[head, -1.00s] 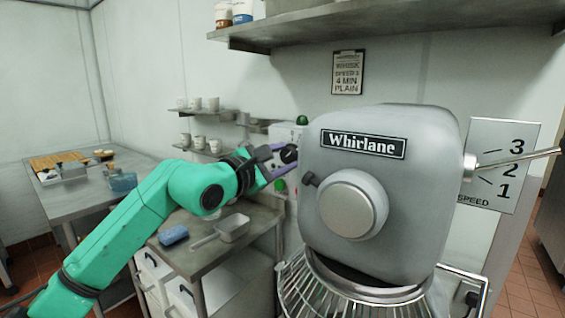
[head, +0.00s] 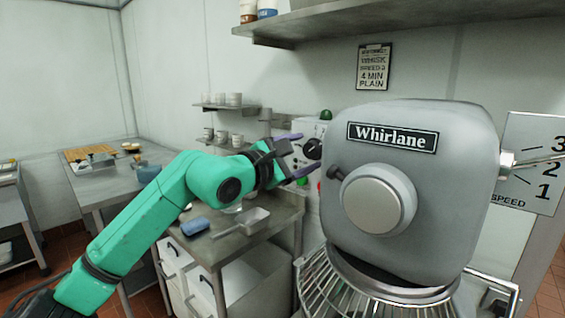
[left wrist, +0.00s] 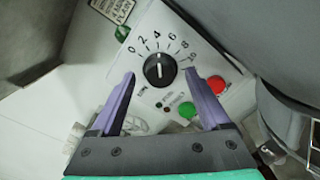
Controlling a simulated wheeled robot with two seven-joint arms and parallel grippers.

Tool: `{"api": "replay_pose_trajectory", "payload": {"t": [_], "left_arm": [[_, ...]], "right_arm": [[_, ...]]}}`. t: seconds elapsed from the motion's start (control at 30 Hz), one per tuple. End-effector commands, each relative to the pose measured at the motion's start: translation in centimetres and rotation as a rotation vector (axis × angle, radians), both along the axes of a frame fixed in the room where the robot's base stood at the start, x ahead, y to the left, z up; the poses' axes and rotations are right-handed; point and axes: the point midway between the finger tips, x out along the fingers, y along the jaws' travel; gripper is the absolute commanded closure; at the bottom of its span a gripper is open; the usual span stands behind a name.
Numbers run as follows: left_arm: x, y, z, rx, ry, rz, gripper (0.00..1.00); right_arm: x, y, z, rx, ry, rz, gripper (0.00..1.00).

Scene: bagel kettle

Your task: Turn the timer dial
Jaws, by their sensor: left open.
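The timer dial (head: 313,148) is a black round knob on a pale control box (head: 304,131) on the wall, left of the mixer head. In the left wrist view the dial appears between the fingertips (left wrist: 160,74), with a gap on each side and no visible contact. My right gripper is not in view.
A green button (left wrist: 187,110) and a red button (left wrist: 216,84) sit below the dial. The grey Whirlane mixer (head: 410,180) stands close on the right. A steel table (head: 255,235) with a scoop (head: 240,222) and a blue sponge (head: 195,226) lies below my left arm.

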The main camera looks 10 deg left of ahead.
Motion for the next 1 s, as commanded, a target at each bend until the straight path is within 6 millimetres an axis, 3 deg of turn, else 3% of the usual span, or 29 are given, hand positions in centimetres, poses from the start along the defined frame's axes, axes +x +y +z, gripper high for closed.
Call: {"api": "replay_pose_trajectory", "payload": {"t": [0.2, 0.5, 0.7, 1.0], "left_arm": [[-4.0, 3.0, -0.8, 0.004, -0.003, 0.003, 0.20], [-9.5, 7.0, -0.4, 0.001, -0.002, 0.002, 0.20], [-10.8, 7.8, -0.1, 0.002, -0.001, 0.001, 0.20], [-10.3, 7.6, -0.6, -0.041, 0.039, -0.020, 0.20]], "right_arm": [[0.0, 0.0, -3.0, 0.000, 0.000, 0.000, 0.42], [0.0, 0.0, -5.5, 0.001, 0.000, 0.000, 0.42], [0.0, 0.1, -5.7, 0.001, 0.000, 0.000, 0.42], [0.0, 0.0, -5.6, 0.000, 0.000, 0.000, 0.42]]}}
